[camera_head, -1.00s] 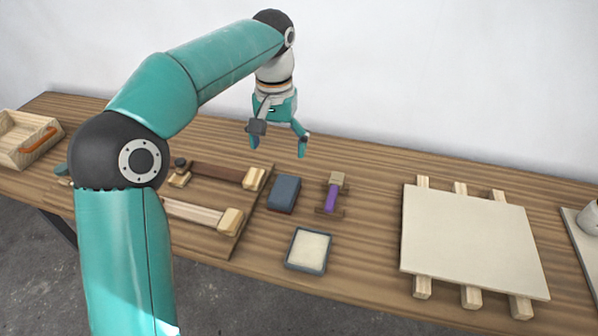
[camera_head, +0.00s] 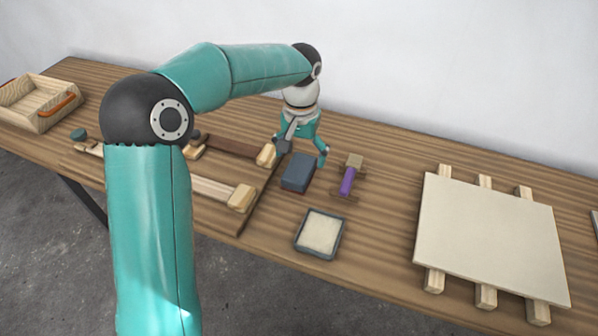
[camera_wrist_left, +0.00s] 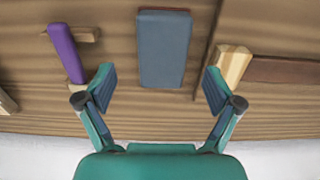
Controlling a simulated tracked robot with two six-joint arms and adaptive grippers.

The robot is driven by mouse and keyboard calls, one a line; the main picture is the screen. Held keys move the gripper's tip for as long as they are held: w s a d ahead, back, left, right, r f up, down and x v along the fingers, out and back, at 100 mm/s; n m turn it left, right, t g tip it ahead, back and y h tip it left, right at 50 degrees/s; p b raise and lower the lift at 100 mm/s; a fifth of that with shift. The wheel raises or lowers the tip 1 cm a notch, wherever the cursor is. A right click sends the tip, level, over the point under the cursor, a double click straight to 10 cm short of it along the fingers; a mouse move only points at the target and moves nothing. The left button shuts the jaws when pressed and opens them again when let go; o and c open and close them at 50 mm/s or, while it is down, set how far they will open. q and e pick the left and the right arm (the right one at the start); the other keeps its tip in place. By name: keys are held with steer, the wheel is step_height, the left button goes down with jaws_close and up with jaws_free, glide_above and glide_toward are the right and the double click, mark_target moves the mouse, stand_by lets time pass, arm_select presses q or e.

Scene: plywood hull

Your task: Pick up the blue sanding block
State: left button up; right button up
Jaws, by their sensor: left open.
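The blue sanding block (camera_head: 298,171) lies flat on the wooden bench beside the right edge of a tool board. In the left wrist view the block (camera_wrist_left: 164,50) is a blue-grey rectangle with a thin reddish-brown edge, ahead of and between the spread fingers. My left gripper (camera_head: 303,158) is open and empty, above and just behind the block in the head view. In the left wrist view its two fingertips (camera_wrist_left: 160,80) stand wide apart, one on each side of the block's near end. My right gripper is out of view.
A purple-handled tool (camera_head: 348,180) lies close to the block's right. A shallow tray with a pale filling (camera_head: 320,234) is in front. The tool board (camera_head: 237,224) with wooden-ended tools is on the left. A pale panel on battens (camera_head: 490,235) lies right; an open wooden box (camera_head: 40,105) stands far left.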

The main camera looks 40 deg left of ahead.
mark_target(300, 167)
arm_select(q)
steer(key=shift+w+a+f, duration=0.1)
steer(key=shift+f, duration=1.25)
steer(key=shift+a+f, duration=0.1)
steer(key=shift+f, duration=1.2)
steer(key=c, duration=1.4)
steer(key=shift+o, duration=0.2)
steer(key=shift+r, duration=0.1)
step_height(300, 167, up, 20)
steer(key=p, duration=0.2)
steer(key=shift+p, duration=0.35)
